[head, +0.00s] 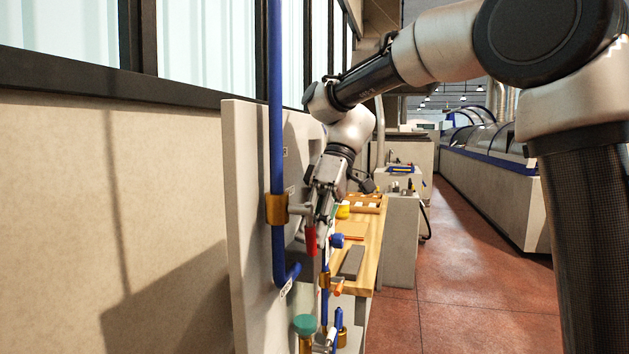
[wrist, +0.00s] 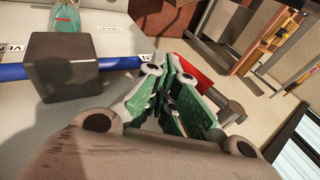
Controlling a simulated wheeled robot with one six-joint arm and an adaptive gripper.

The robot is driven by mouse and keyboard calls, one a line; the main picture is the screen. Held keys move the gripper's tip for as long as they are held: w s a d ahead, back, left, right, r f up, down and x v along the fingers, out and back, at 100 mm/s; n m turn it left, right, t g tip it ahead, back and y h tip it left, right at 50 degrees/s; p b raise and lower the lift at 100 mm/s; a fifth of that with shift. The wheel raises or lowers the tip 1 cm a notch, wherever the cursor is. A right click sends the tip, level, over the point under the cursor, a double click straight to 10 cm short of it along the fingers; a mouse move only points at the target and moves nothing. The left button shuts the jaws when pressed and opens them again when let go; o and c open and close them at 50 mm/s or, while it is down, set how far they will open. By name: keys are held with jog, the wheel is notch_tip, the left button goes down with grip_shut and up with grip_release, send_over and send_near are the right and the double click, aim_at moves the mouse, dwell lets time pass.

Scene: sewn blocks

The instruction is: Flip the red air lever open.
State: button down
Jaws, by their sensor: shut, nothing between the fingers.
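The red air lever (head: 310,241) hangs down beside the blue pipe (head: 277,120) in the head view, just right of a brass valve block (head: 277,208). In the wrist view the red lever (wrist: 193,68) shows partly behind my gripper's fingers, and its rear part is hidden. My gripper (head: 322,212) is at the lever's upper end in the head view. In the wrist view my gripper (wrist: 176,78) has its green-padded fingers together with nothing between them. The fingers overlap the lever; I cannot tell whether they touch it.
A dark block (wrist: 62,66) sits on the blue pipe in the wrist view. A pale panel (head: 245,230) stands behind the pipe. A green knob (head: 304,324) and a wooden bench (head: 365,243) with small parts lie below and beyond. Open red floor (head: 470,270) is at right.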

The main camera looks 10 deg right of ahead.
jog(key=shift+s+a+f, duration=0.2)
jog(key=shift+s+f, duration=0.15)
jog(key=shift+s, duration=0.15)
dwell(0.6)
